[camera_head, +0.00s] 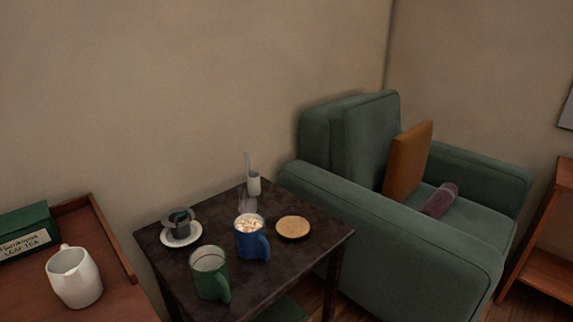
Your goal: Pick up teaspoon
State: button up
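I cannot clearly make out a teaspoon. A thin, pale upright piece (246,162) stands at a small white holder (254,184) near the back corner of the dark side table (300,262); I cannot tell whether it is a spoon. A small grey cup (176,215) with something dark green in it sits on a white saucer (181,239) at the table's left. A blue mug (251,243) topped with marshmallows, a green mug (210,274) and a round tan coaster (293,227) are also on the table. My gripper is not in view.
A green armchair (400,245) with an orange cushion (407,160) and a mauve roll (440,200) stands close to the table's right. At left, a wooden tray-edged surface (118,300) bears a white mug (74,277) and a green tea box (26,232). The wall is behind.

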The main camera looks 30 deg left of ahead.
aim_at(246, 152)
jog(key=u, duration=0.2)
jog(key=i, duration=0.85)
jog(key=u, duration=1.2)
jog(key=i, duration=0.65)
jog(key=u, duration=0.65)
